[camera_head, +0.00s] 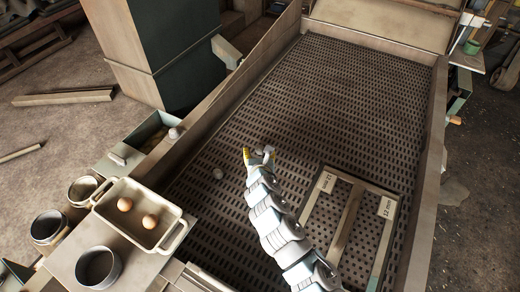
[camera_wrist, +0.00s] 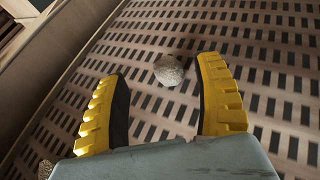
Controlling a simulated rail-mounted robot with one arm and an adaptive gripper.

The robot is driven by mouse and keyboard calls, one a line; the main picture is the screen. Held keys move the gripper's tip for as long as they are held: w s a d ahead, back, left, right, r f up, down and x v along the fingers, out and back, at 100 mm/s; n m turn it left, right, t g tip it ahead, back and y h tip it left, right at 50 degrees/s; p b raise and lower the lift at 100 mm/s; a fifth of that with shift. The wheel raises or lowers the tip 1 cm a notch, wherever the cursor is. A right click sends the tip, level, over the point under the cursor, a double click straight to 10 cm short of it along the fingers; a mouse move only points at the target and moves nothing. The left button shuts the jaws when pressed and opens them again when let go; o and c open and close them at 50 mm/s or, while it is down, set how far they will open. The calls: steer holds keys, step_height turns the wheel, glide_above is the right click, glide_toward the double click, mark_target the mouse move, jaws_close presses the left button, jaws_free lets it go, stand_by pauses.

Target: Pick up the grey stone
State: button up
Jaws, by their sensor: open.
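A roundish grey stone (camera_wrist: 168,70) lies on the perforated metal deck, between and a little beyond the fingertips of my gripper (camera_wrist: 160,84) in the wrist view. The yellow-ridged fingers are spread apart and do not appear to touch it. Part of a second grey lump (camera_wrist: 45,169) shows at the lower left of that view. In the head view, my gripper (camera_head: 259,155) is over the left half of the deck, and a small grey stone (camera_head: 218,173) lies to its left. I cannot tell which of the two lumps this is.
The perforated deck (camera_head: 345,95) has raised side walls, the left one close to my gripper. A labelled frame (camera_head: 347,218) lies to the right. A tray (camera_head: 112,222) with two brown egg-like objects and several round tins stand at the left. The deck's far part is clear.

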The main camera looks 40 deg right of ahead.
mark_target(260, 150)
steer(key=shift+w+d+f+p, duration=0.15)
steer(key=shift+w+d+f, duration=0.2)
steer(key=shift+f, duration=0.2)
steer(key=shift+w+d+f+p, duration=0.15)
steer(key=shift+w+d+f, duration=0.1)
steer(key=shift+d+f, duration=0.25)
steer(key=shift+w+d+f, duration=0.3)
steer(key=shift+w+d, duration=0.2)
steer(key=shift+w, duration=0.2)
steer(key=shift+w+d+f, duration=0.1)
steer(key=shift+f, duration=0.15)
jaws_close()
